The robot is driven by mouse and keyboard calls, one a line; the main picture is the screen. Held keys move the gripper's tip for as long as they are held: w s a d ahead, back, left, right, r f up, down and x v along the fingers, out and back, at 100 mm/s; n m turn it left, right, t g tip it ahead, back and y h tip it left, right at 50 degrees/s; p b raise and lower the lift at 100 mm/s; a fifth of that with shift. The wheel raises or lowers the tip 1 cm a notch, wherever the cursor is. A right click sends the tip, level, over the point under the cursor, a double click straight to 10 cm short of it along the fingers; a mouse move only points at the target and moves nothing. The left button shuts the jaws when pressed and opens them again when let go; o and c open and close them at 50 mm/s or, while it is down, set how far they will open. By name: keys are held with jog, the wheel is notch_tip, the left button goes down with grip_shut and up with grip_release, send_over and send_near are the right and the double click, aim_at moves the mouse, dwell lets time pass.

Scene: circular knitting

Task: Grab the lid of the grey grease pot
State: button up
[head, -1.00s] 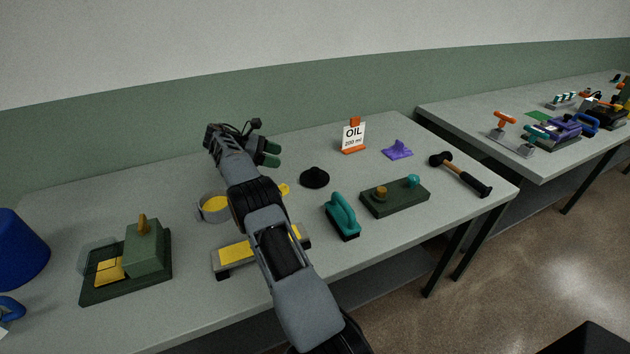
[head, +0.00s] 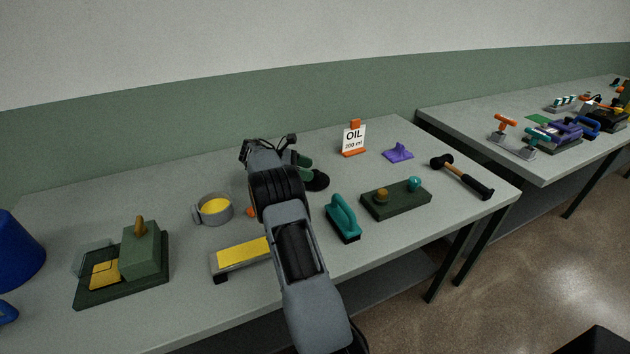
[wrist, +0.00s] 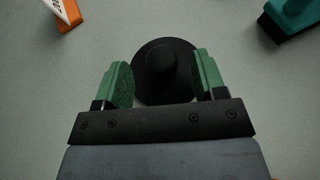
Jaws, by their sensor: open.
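The grey grease pot (head: 197,215) stands open on the table in the head view, with yellow grease inside and a small handle on its left. A black round lid (head: 318,182) with a central knob lies flat on the table to the right of the pot. In the wrist view the lid (wrist: 150,62) shows ahead of and partly between the green fingers. My gripper (head: 307,170) is open at the lid; in the wrist view my gripper (wrist: 160,75) has one finger on each side of the knob. Its height above the lid is hard to tell.
A teal-handled brush (head: 343,217) stands in front of the lid. An orange oil sign (head: 354,138) and a purple piece (head: 398,152) are behind to the right. A dark green block (head: 396,201) and a hammer (head: 463,178) lie further right. Bare table surrounds the lid.

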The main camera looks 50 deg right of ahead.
aim_at(320, 180)
jog(key=shift+x, duration=1.55)
jog(key=shift+c, duration=0.3)
jog(key=c, duration=0.9)
